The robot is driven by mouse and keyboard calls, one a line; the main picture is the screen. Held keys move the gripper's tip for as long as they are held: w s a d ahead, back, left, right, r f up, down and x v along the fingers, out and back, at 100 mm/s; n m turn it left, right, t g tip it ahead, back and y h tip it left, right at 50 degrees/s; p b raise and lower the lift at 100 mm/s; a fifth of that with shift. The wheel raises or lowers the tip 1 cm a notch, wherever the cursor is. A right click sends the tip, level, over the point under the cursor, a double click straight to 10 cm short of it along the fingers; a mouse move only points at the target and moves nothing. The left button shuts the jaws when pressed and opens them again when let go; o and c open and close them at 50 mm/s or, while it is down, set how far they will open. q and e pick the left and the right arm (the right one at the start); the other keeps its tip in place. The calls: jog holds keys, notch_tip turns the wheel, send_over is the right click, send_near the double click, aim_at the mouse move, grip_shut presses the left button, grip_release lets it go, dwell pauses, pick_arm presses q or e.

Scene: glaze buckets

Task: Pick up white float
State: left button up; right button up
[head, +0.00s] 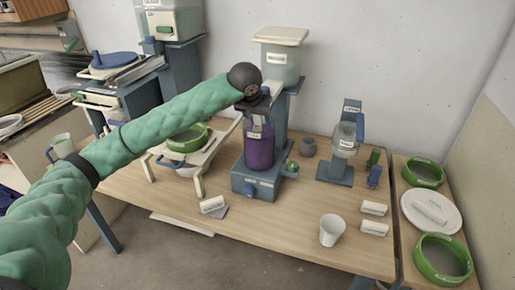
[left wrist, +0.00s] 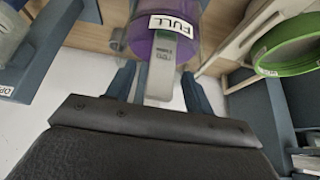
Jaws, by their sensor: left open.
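My left gripper (head: 257,104) is over the top of the purple container (head: 259,148) on its blue stand. In the left wrist view, its two fingers (left wrist: 160,88) are apart, one on each side of a pale strip (left wrist: 161,72) with a small label. The strip lies between the fingers, and I cannot tell whether they touch it. The strip may be the white float, but its label is too small to read. The purple container (left wrist: 200,42) with a FULL label is just beyond. In the head view my arm and gripper hide the container's top. My right gripper does not show.
A tall blue stand with a lidded clear bucket (head: 281,63) rises right behind the gripper. A white rack with a green ring sieve (head: 188,138) is to the left. A white cup (head: 332,230) and small labelled blocks stand at front right.

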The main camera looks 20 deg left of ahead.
pick_arm(q)
jog(key=shift+w+f, duration=0.1)
jog(key=shift+f, duration=0.15)
grip_shut()
jog(key=shift+r, duration=0.1)
